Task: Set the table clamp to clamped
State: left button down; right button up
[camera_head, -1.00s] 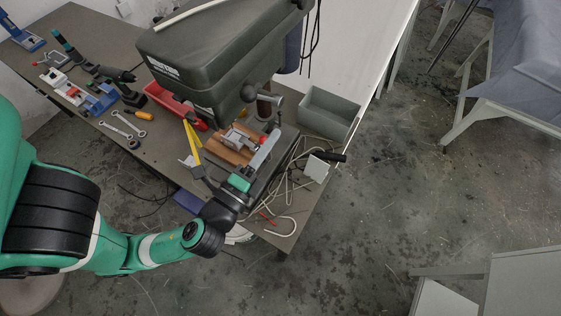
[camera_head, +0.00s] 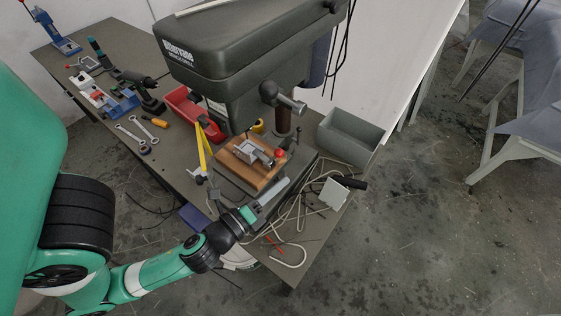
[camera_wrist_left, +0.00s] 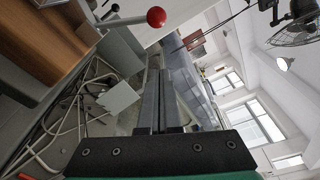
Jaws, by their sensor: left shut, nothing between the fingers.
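The drill press (camera_head: 235,45) stands on the bench. Its table carries a wooden board (camera_head: 235,172) with a small metal vise (camera_head: 252,152). A lever with a red ball knob (camera_head: 280,153) sits at the board's right edge, and I take it for the table clamp. In the left wrist view the red knob (camera_wrist_left: 156,17) ends a short metal rod near the top. My left gripper (camera_head: 284,184) is shut and empty, in front of and below the knob in the head view. In the left wrist view its fingers (camera_wrist_left: 153,75) show below the knob, apart from it. My right gripper is not in view.
Loose pale cables (camera_head: 300,215) and a white plate (camera_head: 333,193) lie right of my left gripper. A grey bin (camera_head: 350,137) stands behind them. A red bin (camera_head: 185,108), a yellow upright piece (camera_head: 203,150) and wrenches (camera_head: 132,132) are to the left.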

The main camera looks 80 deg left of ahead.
pick_arm(q)
jog(key=a+p, duration=0.1)
jog(key=w+a+r+p, duration=0.1)
jog(key=a+p, duration=0.2)
jog(key=a, duration=0.1)
jog(key=shift+w+r+p, duration=0.3)
jog(key=shift+w+p, duration=0.1)
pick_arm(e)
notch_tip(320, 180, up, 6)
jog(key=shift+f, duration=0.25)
